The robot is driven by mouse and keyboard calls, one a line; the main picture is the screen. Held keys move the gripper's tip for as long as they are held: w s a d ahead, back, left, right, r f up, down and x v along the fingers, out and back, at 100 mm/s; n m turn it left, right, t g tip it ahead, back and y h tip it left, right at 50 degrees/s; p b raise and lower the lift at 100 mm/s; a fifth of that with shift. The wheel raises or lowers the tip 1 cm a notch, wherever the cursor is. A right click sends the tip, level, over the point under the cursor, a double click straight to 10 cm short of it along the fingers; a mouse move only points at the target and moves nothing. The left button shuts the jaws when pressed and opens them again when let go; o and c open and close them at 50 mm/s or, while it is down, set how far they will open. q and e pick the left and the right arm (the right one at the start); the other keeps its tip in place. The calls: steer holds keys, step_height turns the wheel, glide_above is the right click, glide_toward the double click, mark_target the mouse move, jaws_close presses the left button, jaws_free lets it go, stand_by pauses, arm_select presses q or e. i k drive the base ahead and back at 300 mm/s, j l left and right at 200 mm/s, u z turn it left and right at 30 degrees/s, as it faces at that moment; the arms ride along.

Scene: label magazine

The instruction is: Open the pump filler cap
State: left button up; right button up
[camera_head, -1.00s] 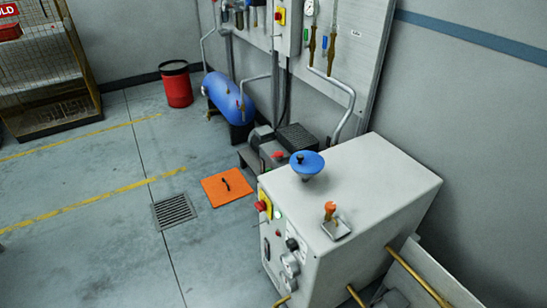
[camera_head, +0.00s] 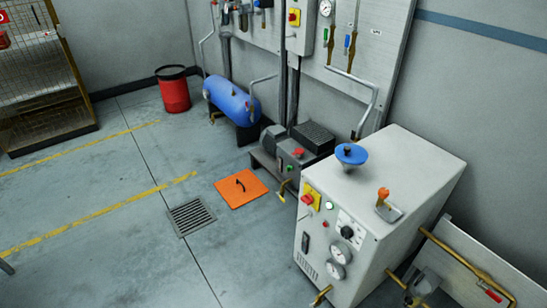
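A grey box-shaped machine (camera_head: 425,165) stands at the right. On its top a blue round cap with a dark knob (camera_head: 351,154) sits on a blue funnel-like neck and looks closed. An orange-handled lever (camera_head: 384,194) on a metal plate stands nearer the front. No label in view tells which part is the pump filler cap. Neither of my grippers is in view.
A blue tank (camera_head: 232,102), a dark motor unit (camera_head: 305,147), an orange floor plate (camera_head: 241,188) and a floor drain (camera_head: 191,216) are left of the machine. A red bin (camera_head: 174,92) stands behind. The left floor is mostly clear.

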mark_target(299, 150)
steer(key=i+j, duration=0.15)
steer(key=j, duration=0.2)
steer(key=i+j+z, duration=0.1)
steer(key=j, duration=0.3)
steer(key=i+j, duration=0.4)
steer(key=j, duration=0.35)
steer(key=i+j+z, duration=0.1)
steer(key=j, duration=0.25)
steer(key=i+j, duration=0.2)
steer(key=j, duration=0.2)
